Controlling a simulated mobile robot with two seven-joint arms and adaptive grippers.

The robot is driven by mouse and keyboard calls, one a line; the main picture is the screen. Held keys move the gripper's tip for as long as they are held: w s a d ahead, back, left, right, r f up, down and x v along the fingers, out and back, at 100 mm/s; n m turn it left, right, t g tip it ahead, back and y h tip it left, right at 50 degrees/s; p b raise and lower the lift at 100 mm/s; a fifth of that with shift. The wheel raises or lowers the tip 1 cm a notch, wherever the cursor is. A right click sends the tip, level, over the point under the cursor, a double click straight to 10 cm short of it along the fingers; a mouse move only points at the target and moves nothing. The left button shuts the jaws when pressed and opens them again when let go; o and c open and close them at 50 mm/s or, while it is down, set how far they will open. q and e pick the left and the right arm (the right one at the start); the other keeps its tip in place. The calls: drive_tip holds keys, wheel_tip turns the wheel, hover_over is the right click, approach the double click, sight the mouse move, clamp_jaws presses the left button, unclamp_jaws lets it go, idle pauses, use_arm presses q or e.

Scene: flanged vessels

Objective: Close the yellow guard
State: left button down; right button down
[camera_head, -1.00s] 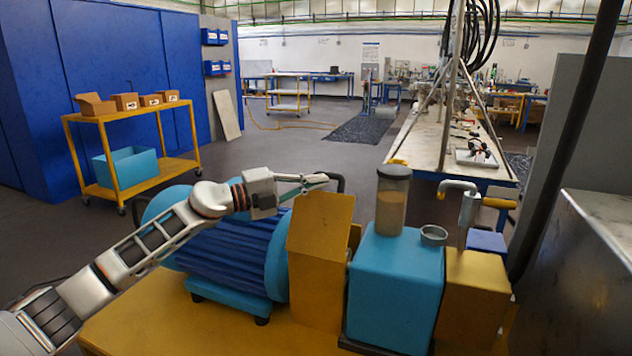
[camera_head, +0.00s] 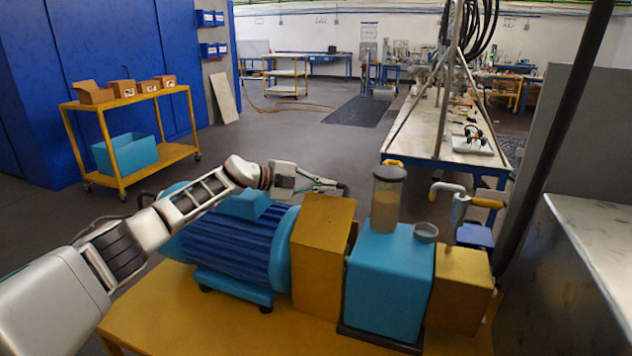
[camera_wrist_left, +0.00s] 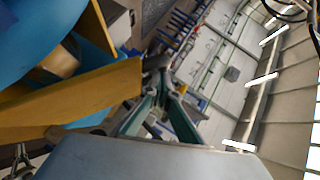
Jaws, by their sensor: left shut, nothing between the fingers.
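The yellow guard (camera_head: 318,262) stands between the blue ribbed motor (camera_head: 232,245) and the blue gearbox block (camera_head: 385,285). In the left wrist view the guard's yellow panel (camera_wrist_left: 75,100) stands partly open, with a gap beside it showing a dull metallic part. My left gripper (camera_head: 328,187) is just above the guard's top far edge, beside a dark curved handle (camera_head: 345,189). Its green-edged fingers also show in the left wrist view (camera_wrist_left: 163,95), shut with nothing between them, close to the panel's end. Whether they touch the guard I cannot tell.
A clear jar (camera_head: 387,200) and a small grey cup (camera_head: 426,233) stand on the gearbox. A pipe with a yellow-handled lever (camera_head: 460,210) rises to the right. A grey metal cabinet (camera_head: 570,270) fills the right. A yellow cart (camera_head: 130,140) stands back left.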

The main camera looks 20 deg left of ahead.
use_arm(q)
drive_tip(key=shift+w+f, duration=0.3)
use_arm(e)
drive_tip(key=shift+f, duration=0.1)
drive_tip(key=shift+s+f, duration=0.15)
drive_tip(key=shift+f, duration=0.05)
